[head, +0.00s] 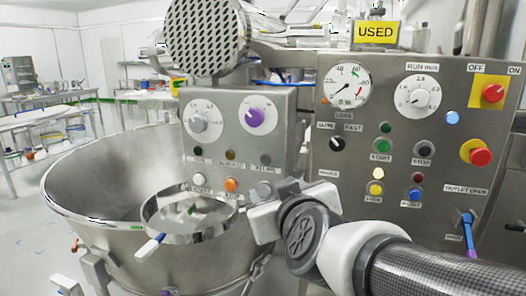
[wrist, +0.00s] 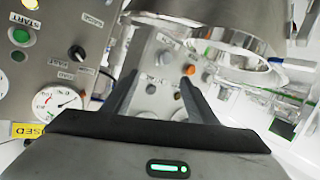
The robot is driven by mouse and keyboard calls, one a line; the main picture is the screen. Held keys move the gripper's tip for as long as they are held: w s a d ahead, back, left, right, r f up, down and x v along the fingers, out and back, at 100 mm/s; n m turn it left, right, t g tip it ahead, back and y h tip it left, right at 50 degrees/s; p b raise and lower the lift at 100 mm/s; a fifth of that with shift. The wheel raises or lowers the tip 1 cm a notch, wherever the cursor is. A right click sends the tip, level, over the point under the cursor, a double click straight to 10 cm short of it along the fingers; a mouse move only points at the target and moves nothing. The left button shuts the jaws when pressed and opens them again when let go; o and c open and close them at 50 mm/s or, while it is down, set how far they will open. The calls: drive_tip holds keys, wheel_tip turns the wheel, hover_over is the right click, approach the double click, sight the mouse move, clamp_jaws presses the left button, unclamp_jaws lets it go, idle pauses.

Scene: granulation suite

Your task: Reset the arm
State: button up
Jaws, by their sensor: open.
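My gripper (wrist: 158,88) is open, with its two dark fingers apart and nothing between them in the wrist view. Beyond the fingers is the smaller control panel (wrist: 160,62), with an orange button (wrist: 188,69) near the right finger. In the head view my arm comes in from the lower right. My pale hand (head: 264,218) is in front of the lower right of that smaller panel (head: 220,110). The fingertips are hard to make out there, so I cannot tell whether they touch anything.
A large steel bowl (head: 90,185) stands at left, with a shallow round steel part (head: 190,222) at its front. The larger panel (head: 350,130) at right carries dials, buttons and a red knob (head: 480,157). A perforated disc (head: 205,35) is above. Open floor (head: 25,240) lies far left.

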drive_tip(key=s+d+f+m+g+h, duration=0.1)
drive_tip(key=s+d+f+m+g, duration=0.1)
drive_tip(key=s+d+f+g, duration=0.3)
drive_tip(key=s+d+f+m+g+h+p, duration=0.1)
drive_tip(key=s+d, duration=0.2)
drive_tip(key=s, duration=0.3)
drive_tip(key=s+d+f+m+g+h, duration=0.1)
drive_tip(key=s+d+f+m+g, duration=0.1)
drive_tip(key=s+d+f+g, duration=0.3)
wheel_tip(320, 180, up, 23)
drive_tip(key=a+t+p, duration=0.1)
drive_tip(key=t+p, duration=0.1)
drive_tip(key=p, duration=1.8)
drive_tip(key=shift+s+a+p, duration=0.15)
drive_tip(key=shift+s+p, duration=0.1)
drive_tip(key=shift+p, duration=0.15)
